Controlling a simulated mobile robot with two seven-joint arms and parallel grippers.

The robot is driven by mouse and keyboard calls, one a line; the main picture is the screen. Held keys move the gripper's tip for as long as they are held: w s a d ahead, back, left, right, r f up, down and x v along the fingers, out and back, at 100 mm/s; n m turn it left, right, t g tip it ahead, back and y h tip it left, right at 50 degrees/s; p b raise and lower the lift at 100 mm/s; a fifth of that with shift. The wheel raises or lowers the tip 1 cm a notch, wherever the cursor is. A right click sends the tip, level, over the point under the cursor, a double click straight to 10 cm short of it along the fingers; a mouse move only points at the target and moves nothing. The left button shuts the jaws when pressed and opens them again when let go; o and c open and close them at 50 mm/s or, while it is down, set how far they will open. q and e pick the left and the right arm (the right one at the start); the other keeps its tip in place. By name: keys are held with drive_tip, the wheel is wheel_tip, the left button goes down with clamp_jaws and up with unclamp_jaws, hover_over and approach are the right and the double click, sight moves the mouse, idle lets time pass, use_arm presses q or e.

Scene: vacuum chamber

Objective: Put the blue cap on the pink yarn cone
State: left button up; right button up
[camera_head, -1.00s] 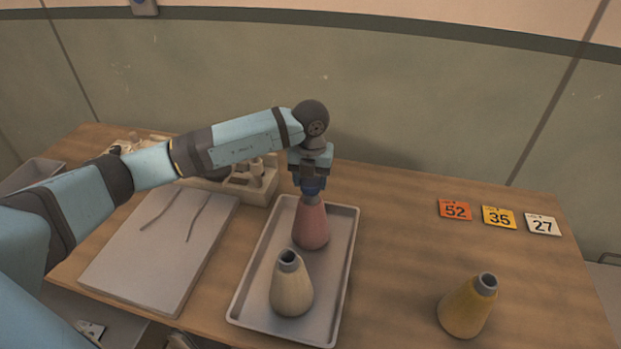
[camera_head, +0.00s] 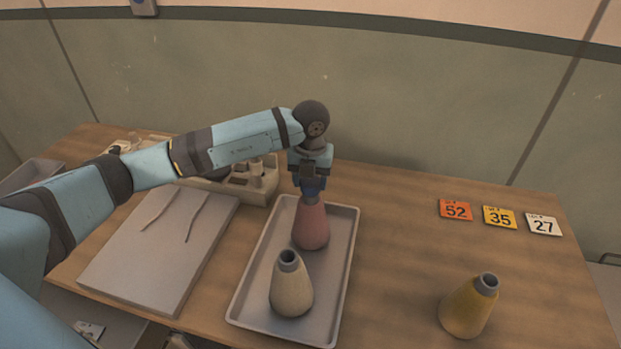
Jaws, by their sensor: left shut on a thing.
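The pink yarn cone (camera_head: 311,226) stands upright in the back part of the grey tray (camera_head: 345,255). My left gripper (camera_head: 312,184) points down just above the cone's top and is shut on the blue cap (camera_head: 313,187). The cap is at the grey tip of the cone; I cannot tell whether it is seated on it or just touching. The fingers hide part of the cap. My right gripper is not in view.
A cream cone (camera_head: 291,290) stands in the tray's front part. A yellow cone (camera_head: 468,308) stands at the right. Number cards (camera_head: 499,217) lie at the back right. A grey board (camera_head: 160,250) lies left of the tray, with a beige rack (camera_head: 255,185) behind.

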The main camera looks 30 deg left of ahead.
use_arm(q)
drive_tip(key=shift+f+b, duration=1)
drive_tip(key=shift+f, duration=0.45)
drive_tip(key=o, duration=1)
drive_tip(key=shift+r, duration=0.1)
wheel_tip(320, 180, up, 14)
drive_tip(key=shift+f+b, duration=0.1)
drive_tip(key=shift+b, duration=0.7)
